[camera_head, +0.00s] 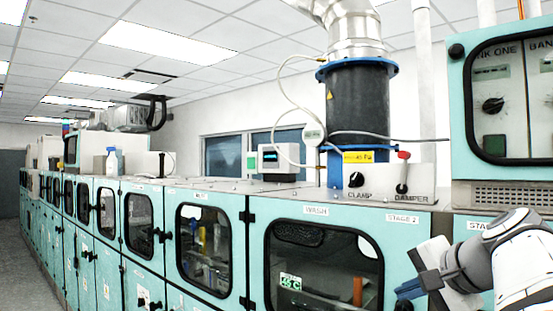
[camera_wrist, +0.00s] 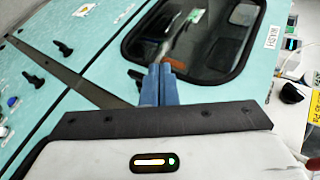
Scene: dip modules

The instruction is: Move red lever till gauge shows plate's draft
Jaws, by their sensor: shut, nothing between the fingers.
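The red lever (camera_head: 403,156) stands up from the white panel marked DAMPER, at the foot of the dark duct in the head view. A round white gauge (camera_head: 313,134) is at the duct's left side; its reading is too small to make out. A yellow plate (camera_head: 357,157) is above the clamp knob; its print is not readable there. The plate also shows at the right edge of the wrist view (camera_wrist: 298,123), turned and cut off. My gripper (camera_head: 408,291) is shut and empty, below the lever and in front of the teal cabinet. Its blue fingers show in the wrist view (camera_wrist: 159,82).
The black clamp knob (camera_head: 356,180) is left of the lever on the same panel. The dark duct (camera_head: 360,110) rises behind. A control box (camera_head: 508,90) hangs at the right. A small display unit (camera_head: 281,160) stands left on the cabinet top.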

